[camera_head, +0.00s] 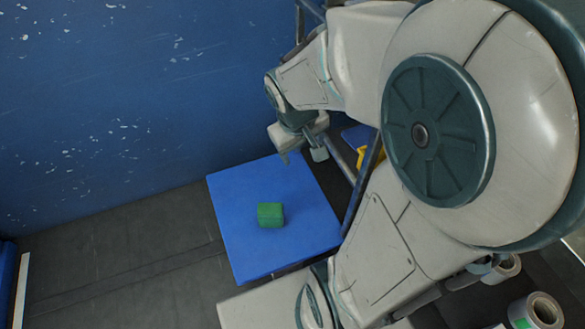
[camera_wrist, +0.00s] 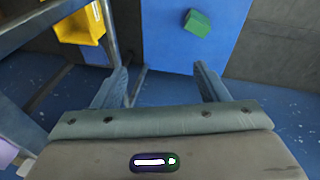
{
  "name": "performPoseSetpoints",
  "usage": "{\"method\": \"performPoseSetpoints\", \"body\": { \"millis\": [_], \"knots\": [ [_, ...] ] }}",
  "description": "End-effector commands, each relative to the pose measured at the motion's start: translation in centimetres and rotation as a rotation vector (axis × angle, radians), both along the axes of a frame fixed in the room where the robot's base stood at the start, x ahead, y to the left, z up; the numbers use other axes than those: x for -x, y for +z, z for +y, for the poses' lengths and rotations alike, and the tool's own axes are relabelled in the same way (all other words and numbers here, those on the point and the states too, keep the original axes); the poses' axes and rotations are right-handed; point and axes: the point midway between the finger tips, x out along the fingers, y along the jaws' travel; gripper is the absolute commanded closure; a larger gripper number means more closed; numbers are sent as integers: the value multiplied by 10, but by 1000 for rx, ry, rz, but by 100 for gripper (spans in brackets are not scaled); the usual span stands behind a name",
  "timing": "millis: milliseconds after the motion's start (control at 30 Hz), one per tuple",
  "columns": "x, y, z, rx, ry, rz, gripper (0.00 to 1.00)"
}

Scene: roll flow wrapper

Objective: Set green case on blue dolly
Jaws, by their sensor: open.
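The green case (camera_head: 271,215) is a small block resting on the flat blue dolly (camera_head: 240,250), near its middle. In the wrist view the green case (camera_wrist: 196,24) lies on the blue dolly (camera_wrist: 165,50), beyond my fingertips. My gripper (camera_head: 301,157) is above the far edge of the dolly, apart from the case. In the wrist view my gripper (camera_wrist: 160,80) has its fingers spread wide with nothing between them.
A blue scuffed wall (camera_head: 110,90) stands behind the dolly. A dark metal frame (camera_head: 362,185) rises close along the dolly's right side, with a yellow bin (camera_wrist: 80,27) by it. Dark floor (camera_head: 120,250) is clear on the left. Rolls (camera_head: 535,312) stand at the lower right.

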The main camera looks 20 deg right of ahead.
Motion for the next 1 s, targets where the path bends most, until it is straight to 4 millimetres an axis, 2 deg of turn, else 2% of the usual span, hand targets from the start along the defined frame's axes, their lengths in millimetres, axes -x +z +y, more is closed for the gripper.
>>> {"method": "performPoseSetpoints", "body": {
  "millis": [33,100,200,300,433,1000],
  "knots": [
    [16,9,11,-37,-26,3,33],
    [35,16,24,-88,-57,20,33],
    [56,23,40,-148,-85,40,33],
    [68,27,48,-185,-100,56,33],
    [73,28,52,-201,-105,62,33],
    [73,28,51,-200,-105,62,33]
  ]
}}
